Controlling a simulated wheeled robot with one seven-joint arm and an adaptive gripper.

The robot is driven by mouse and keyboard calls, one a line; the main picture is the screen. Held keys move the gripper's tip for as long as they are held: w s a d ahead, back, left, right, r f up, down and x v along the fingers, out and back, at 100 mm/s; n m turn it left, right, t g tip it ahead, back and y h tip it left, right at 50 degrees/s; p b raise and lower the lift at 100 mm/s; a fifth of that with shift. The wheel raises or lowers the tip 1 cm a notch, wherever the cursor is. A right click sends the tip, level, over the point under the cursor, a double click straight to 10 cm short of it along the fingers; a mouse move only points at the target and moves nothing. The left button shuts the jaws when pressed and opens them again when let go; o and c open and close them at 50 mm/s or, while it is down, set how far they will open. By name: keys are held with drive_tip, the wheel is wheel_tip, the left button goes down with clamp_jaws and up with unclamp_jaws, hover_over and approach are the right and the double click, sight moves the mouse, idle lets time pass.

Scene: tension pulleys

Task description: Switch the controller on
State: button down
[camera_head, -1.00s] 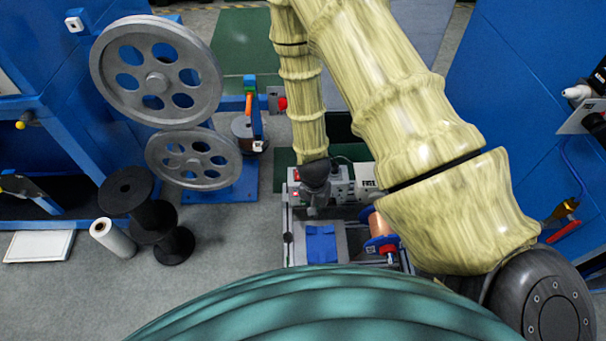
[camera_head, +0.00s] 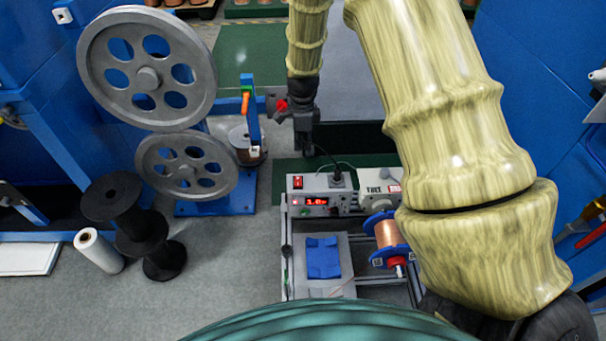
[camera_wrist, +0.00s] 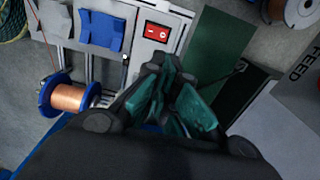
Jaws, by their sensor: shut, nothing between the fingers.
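The controller (camera_head: 338,203) is a grey box on the metal frame, with a red rocker switch (camera_head: 297,182) on its top and a front display (camera_head: 316,202) lit with red digits. In the wrist view the red switch (camera_wrist: 156,32) shows near the top centre with white marks. My gripper (camera_head: 307,151) is shut and empty, pointing down beyond the controller in the head view, apart from the switch. In the wrist view its teal fingers (camera_wrist: 170,85) are close together, below and right of the switch. A black plug and cable (camera_head: 337,177) sit on the controller's top.
Large grey pulleys (camera_head: 148,75) and black spools (camera_head: 130,215) stand at left. A red knob (camera_head: 281,105) is close beside my gripper.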

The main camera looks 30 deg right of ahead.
sight(298, 182)
wheel_tip(298, 182, down, 14)
drive_tip(key=b, duration=0.2)
drive_tip(key=shift+b, duration=0.35)
idle(0.4)
drive_tip(key=shift+d+p, duration=0.15)
drive_tip(key=shift+p, duration=0.2)
